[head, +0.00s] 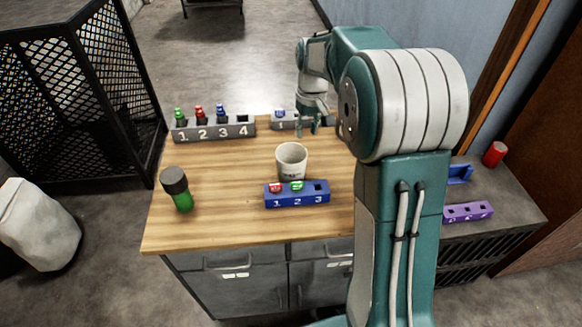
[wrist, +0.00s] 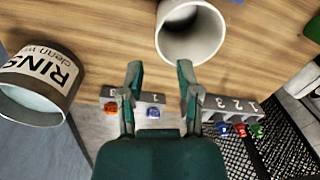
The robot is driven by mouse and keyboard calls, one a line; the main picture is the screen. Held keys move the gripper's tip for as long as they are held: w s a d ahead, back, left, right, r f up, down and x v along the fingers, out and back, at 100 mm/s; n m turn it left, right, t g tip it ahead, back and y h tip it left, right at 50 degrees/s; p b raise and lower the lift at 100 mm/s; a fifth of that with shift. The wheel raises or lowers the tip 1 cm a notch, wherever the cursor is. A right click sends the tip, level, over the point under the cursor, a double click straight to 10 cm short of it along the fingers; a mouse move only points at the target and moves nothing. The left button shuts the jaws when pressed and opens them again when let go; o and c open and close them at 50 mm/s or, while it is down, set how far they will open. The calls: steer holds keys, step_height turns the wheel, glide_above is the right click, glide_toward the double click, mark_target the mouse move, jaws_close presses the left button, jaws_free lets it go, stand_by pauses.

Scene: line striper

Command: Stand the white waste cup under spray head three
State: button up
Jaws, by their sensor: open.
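A white cup (head: 291,160) stands upright on the wooden table, behind the blue numbered block (head: 297,198); no label is readable on it. In the wrist view the white cup (wrist: 190,32) lies just beyond my fingertips. My gripper (head: 307,124) is open and empty over the table's back edge, apart from the cup; its two fingers show in the wrist view (wrist: 160,72). A second cup, labelled RINSE clean water (wrist: 40,78), shows at the wrist view's left. The blue block has red at 1, green at 2 and an empty-looking place at 3. I cannot make out which part is spray head three.
A grey block (head: 214,130) numbered 1 to 4 holds green, red and blue pieces; place 4 looks empty. Another grey block (head: 283,122) is partly hidden by my arm. A dark-capped green bottle (head: 177,188) stands left. A purple block (head: 467,212) and red can (head: 494,153) are right.

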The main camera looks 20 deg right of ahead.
mark_target(291, 166)
step_height(291, 166, down, 6)
steer(key=shift+a+r, duration=0.15)
steer(key=shift+r, duration=0.1)
steer(key=shift+w+a+f, duration=0.1)
steer(key=shift+f, duration=1.25)
steer(key=shift+w+f, duration=0.1)
steer(key=shift+f, duration=1.25)
jaws_close()
